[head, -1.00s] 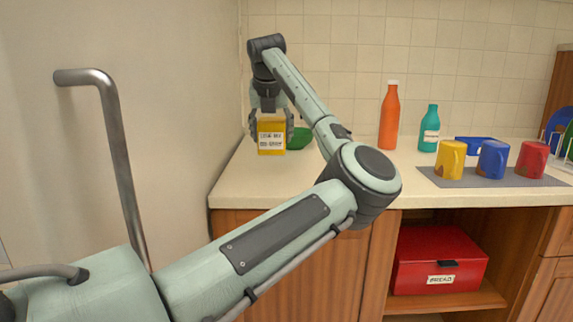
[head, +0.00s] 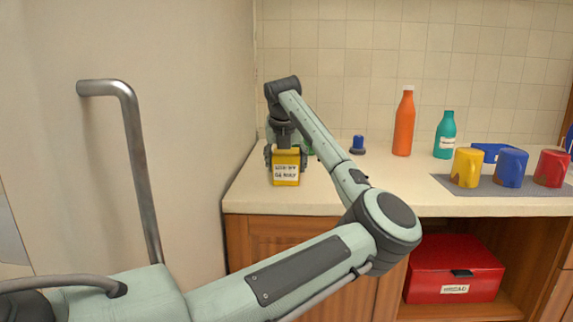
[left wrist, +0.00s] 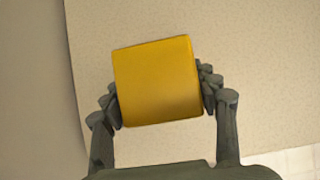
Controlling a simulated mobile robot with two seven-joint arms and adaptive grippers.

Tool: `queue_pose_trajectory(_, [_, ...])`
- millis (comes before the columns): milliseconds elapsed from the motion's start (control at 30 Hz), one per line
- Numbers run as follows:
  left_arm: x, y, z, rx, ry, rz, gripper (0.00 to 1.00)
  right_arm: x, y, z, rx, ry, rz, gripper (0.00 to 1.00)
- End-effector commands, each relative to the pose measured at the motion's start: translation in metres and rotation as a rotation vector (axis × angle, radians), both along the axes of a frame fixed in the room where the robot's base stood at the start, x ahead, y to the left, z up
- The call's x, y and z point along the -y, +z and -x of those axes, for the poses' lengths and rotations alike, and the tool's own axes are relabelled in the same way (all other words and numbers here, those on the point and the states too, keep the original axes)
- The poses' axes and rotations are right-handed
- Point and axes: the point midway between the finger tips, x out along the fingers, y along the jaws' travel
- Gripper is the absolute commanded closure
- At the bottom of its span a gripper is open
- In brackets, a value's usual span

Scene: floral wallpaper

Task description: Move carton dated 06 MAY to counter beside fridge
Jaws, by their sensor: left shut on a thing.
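The yellow carton (head: 286,174) has a white label that seems to read USE BY 06 MAY. It is upright, over the left end of the counter (head: 330,200) beside the large pale panel with the bar handle (head: 130,150). My left gripper (head: 286,162) points down and is shut on the carton, with a finger at each side. In the left wrist view the carton's plain yellow top (left wrist: 157,82) sits between the fingers (left wrist: 160,95), above a pale speckled surface. I cannot tell whether its base touches the counter. My right gripper is out of view.
A green thing (head: 308,148) is mostly hidden behind my left arm. A small blue item (head: 357,145), an orange bottle (head: 404,122) and a teal bottle (head: 445,135) stand farther right. Mugs (head: 467,168) stand on a grey mat. A red bread box (head: 453,270) is below.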

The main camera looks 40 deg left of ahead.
Motion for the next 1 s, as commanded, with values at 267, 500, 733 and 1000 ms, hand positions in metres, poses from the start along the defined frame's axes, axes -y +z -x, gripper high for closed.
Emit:
queue_pose_trajectory(267, [0.000,0.000,0.000,0.000,0.000,0.000,0.20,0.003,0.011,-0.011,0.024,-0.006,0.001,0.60])
queue_pose_trajectory(500, [0.000,0.000,0.000,0.000,0.000,0.000,0.20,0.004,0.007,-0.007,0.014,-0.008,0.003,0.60])
queue_pose_trajectory(733, [0.002,0.008,0.002,0.003,0.000,-0.001,0.20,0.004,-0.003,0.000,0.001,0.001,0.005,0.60])
queue_pose_trajectory(1000, [0.023,0.056,0.026,0.006,0.001,-0.001,0.20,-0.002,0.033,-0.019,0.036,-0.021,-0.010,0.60])
